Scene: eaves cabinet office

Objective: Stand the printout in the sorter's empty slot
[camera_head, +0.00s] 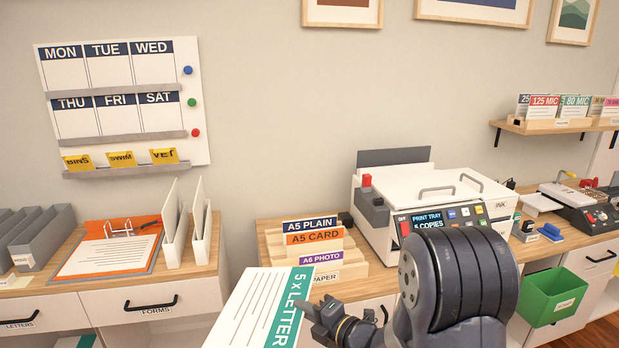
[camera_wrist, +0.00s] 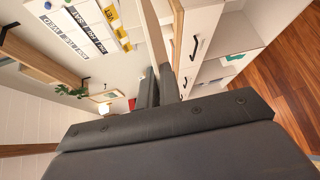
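The printout (camera_head: 255,310), a white lined sheet with a green "5 x LETTER" band, is at the bottom centre of the head view, tilted. My gripper (camera_head: 318,316) is shut on its right, green-banded edge. In the wrist view the printout (camera_wrist: 155,38) shows edge-on between the fingers of my gripper (camera_wrist: 157,84). A grey divided holder (camera_head: 38,240), which looks like the sorter, stands at the far left on the counter, cut off by the frame edge. The printout is apart from it, to its right. I cannot tell which of its slots is empty.
An orange clipboard (camera_head: 110,250) and white upright holders (camera_head: 200,228) stand right of the grey holder. A wooden paper rack (camera_head: 350,268) with labelled cards sits behind my gripper. A printer (camera_head: 440,200) stands to its right, and a green bin (camera_head: 550,297) further right. A gap separates the two counters.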

